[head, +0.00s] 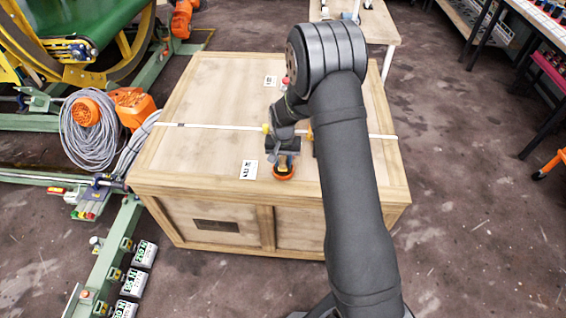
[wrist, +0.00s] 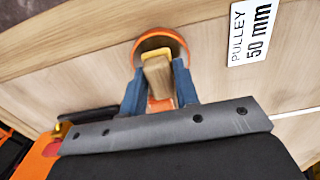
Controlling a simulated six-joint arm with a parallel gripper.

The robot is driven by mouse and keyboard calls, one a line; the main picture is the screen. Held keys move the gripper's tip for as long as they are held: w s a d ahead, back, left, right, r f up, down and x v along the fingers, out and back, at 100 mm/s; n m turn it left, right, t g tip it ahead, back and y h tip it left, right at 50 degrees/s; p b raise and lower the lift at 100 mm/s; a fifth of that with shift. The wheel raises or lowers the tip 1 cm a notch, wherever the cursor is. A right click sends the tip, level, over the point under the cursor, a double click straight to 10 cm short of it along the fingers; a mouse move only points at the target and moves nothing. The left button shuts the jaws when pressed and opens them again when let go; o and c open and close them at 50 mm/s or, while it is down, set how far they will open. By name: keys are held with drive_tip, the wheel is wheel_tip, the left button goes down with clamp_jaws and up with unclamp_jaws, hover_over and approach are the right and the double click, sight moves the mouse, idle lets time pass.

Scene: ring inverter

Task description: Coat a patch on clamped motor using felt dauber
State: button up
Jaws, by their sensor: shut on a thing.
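My gripper (head: 284,158) is low over the near part of a wooden crate's top, pointing down. In the wrist view its blue fingers (wrist: 160,88) are shut on a tan block-like piece with a yellow edge (wrist: 157,76). This may be the dauber's handle, but its lower end and any felt are hidden. A round orange-rimmed thing (head: 284,177) shows just below the fingers; it also shows behind the held piece in the wrist view (wrist: 181,44). I cannot tell whether they are joined. I cannot make out a clamped motor for certain; my arm hides part of the crate top.
The crate (head: 200,95) has a white strap (head: 220,127) across it and a label reading "PULLEY 50 mm" (wrist: 252,32). An orange motor-like housing (head: 133,107) and coiled grey cable (head: 88,133) lie left, by green machinery. The crate top's left part is clear.

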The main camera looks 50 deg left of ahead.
sight(284, 159)
drive_tip(key=shift+r, duration=2.9)
